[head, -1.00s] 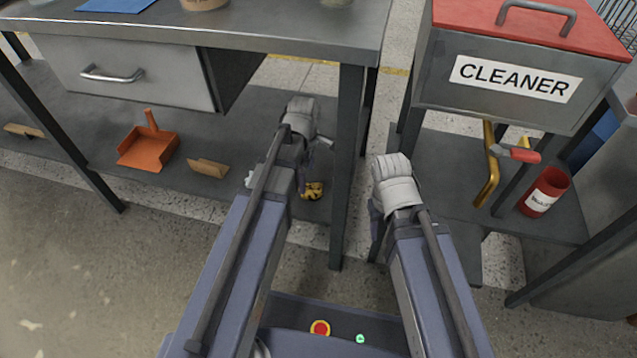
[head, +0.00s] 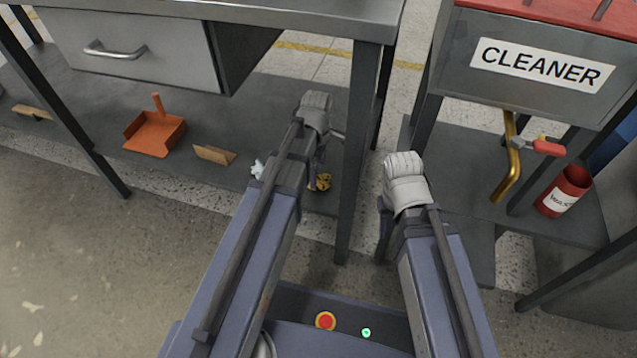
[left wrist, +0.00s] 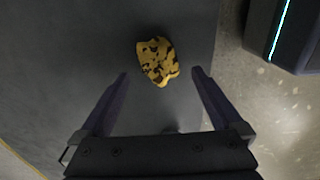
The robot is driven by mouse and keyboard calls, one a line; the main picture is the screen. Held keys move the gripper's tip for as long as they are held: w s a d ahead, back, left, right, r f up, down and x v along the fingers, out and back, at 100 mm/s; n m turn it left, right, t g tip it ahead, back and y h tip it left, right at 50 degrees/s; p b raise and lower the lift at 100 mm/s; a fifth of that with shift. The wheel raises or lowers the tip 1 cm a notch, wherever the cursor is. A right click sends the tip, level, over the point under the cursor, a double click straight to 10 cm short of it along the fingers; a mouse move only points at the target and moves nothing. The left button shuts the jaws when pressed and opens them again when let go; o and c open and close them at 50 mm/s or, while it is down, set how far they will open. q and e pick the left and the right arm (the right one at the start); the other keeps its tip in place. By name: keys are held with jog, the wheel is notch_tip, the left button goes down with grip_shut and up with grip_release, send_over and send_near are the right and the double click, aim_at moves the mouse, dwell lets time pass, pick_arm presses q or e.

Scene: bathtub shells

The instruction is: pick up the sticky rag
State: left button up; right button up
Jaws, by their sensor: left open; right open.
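The sticky rag (left wrist: 157,62) is a small crumpled yellow cloth with dark brown blotches. It lies on the grey lower shelf (left wrist: 90,50) of the workbench. In the head view the rag (head: 323,182) shows just right of my left forearm, partly hidden by it. My left gripper (left wrist: 158,75) is open and empty, its two fingers on either side of and just short of the rag. In the head view my left gripper is mostly hidden behind its own wrist. My right gripper (head: 385,240) points down in front of the cleaner stand, its fingers barely visible.
A bench leg (head: 358,150) stands just right of the rag. An orange dustpan (head: 155,135), a wooden block (head: 214,154) and a white scrap (head: 257,169) lie on the shelf. The cleaner box (head: 540,65), a brass pipe (head: 507,170) and a red can (head: 564,192) are at right.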

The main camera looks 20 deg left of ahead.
aim_at(318, 178)
pick_arm(q)
notch_tip(318, 178, down, 5)
jog(key=b, duration=0.4)
jog(key=shift+w+d+r, duration=0.1)
jog(key=shift+w+r, duration=0.05)
jog(key=shift+r, duration=0.1)
jog(key=shift+c, duration=0.2)
jog(key=c, duration=1.2)
jog(key=shift+r, duration=0.1)
jog(key=shift+c, duration=0.2)
notch_tip(318, 178, up, 10)
jog(key=p, duration=1)
